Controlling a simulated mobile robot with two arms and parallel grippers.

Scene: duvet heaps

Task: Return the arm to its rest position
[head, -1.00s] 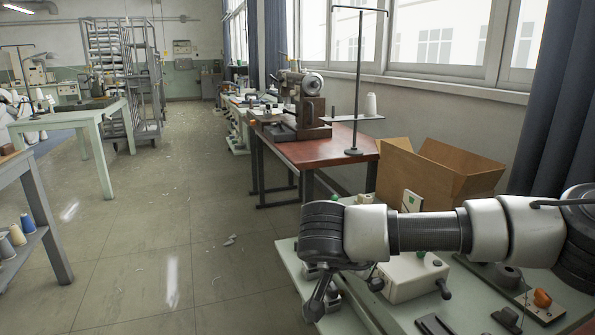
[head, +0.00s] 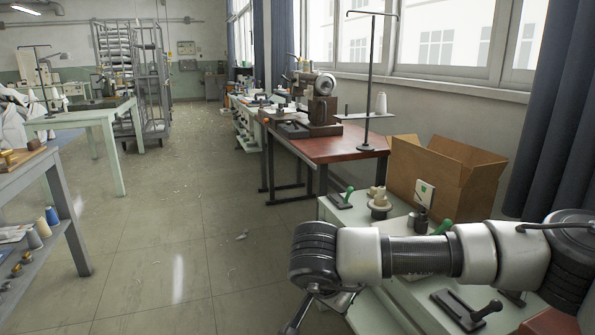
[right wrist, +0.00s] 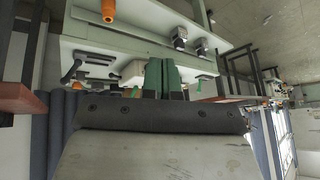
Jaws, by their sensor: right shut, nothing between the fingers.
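My right arm (head: 420,255) reaches across the lower right of the head view, over a light green bench (head: 335,208). It runs nearly level to a dark joint at its left end, then bends down. The fingertips cannot be made out in the head view. In the right wrist view my right gripper (right wrist: 163,75) shows two green fingers side by side, shut, with nothing held. The bench and its fittings show beyond the fingers. My left gripper is not in view.
A cardboard box (head: 445,180) stands open behind the bench. Levers and small fittings (head: 379,203) lie near the arm. A red-brown table (head: 335,148) with a sewing machine (head: 322,108) stands behind. A shelved table (head: 28,172) is at the left. The floor aisle between is open.

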